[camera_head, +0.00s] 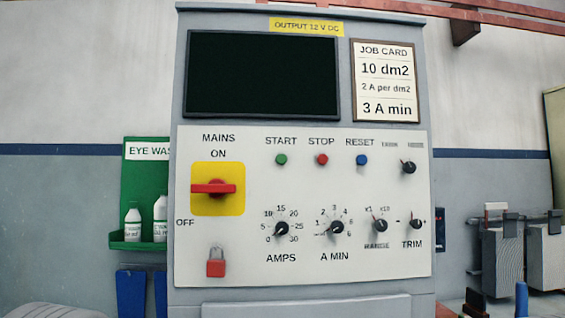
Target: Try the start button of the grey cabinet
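The grey cabinet (300,16) stands upright in the middle of the head view, with a white control panel (305,260). The green start button (281,160) is at the panel's upper middle, under the word START. To its right are the red stop button (322,159) and the blue reset button (362,160). A red mains switch (213,188) on a yellow plate has its handle lying horizontal. A red padlock (215,267) hangs below it. The display (262,75) is black. Neither of my grippers shows in this view.
A job card (385,80) is beside the display. Knobs for amps (281,229), A min (337,228), range (380,226) and trim (416,224) line the lower panel. A green eye wash shelf (135,190) with white bottles is at left. Grey tanks (503,265) stand at right.

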